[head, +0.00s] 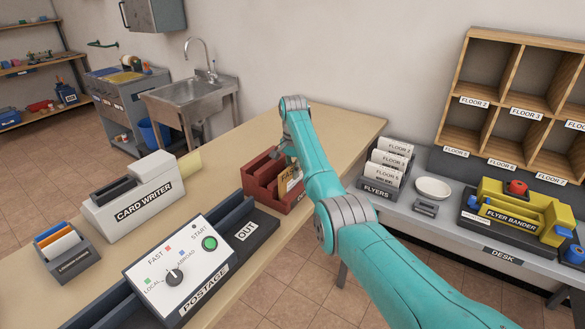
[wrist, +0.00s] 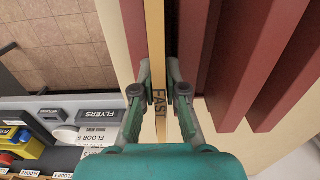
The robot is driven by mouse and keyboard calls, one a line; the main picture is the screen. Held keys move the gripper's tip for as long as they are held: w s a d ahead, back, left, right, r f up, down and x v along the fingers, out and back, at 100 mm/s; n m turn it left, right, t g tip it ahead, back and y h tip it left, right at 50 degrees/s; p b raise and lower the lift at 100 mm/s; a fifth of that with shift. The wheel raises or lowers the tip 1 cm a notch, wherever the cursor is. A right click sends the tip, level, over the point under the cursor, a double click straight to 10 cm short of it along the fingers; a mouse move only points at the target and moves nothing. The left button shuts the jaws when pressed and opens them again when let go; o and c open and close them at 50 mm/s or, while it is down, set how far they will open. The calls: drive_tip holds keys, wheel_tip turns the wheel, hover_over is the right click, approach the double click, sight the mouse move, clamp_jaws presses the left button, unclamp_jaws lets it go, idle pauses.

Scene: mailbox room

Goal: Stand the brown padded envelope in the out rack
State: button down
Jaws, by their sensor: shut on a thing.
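The brown padded envelope (head: 287,182) stands on edge, partly hidden by my arm; part of the word FAST shows on it. My gripper (head: 290,156) is shut on its upper edge. In the wrist view, my gripper (wrist: 159,74) pinches the thin edge of the envelope (wrist: 158,40) from both sides. The dark red slotted rack (head: 262,176) is on the wooden counter. In the wrist view, the envelope lies between two dark red slats of the rack (wrist: 216,45). I cannot tell whether its bottom touches the rack floor.
The postage machine (head: 185,265) and its dark tray marked OUT (head: 262,222) are nearer on the counter (head: 345,122). The card writer (head: 130,195) is left. The flyers holder (head: 385,170) and flyer bander (head: 510,215) are on the desk at right. The counter behind the rack is clear.

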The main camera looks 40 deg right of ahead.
sight(293, 164)
drive_tip(key=shift+w+a+f, duration=0.1)
drive_tip(key=shift+a+f, duration=0.1)
drive_tip(key=shift+f, duration=0.65)
drive_tip(key=c, duration=1.1)
unclamp_jaws()
drive_tip(key=shift+f, duration=0.1)
drive_tip(key=shift+c, duration=0.2)
drive_tip(key=shift+w, duration=0.1)
drive_tip(key=shift+r, duration=0.25)
drive_tip(key=shift+d+r, duration=0.1)
drive_tip(key=shift+r, duration=3.3)
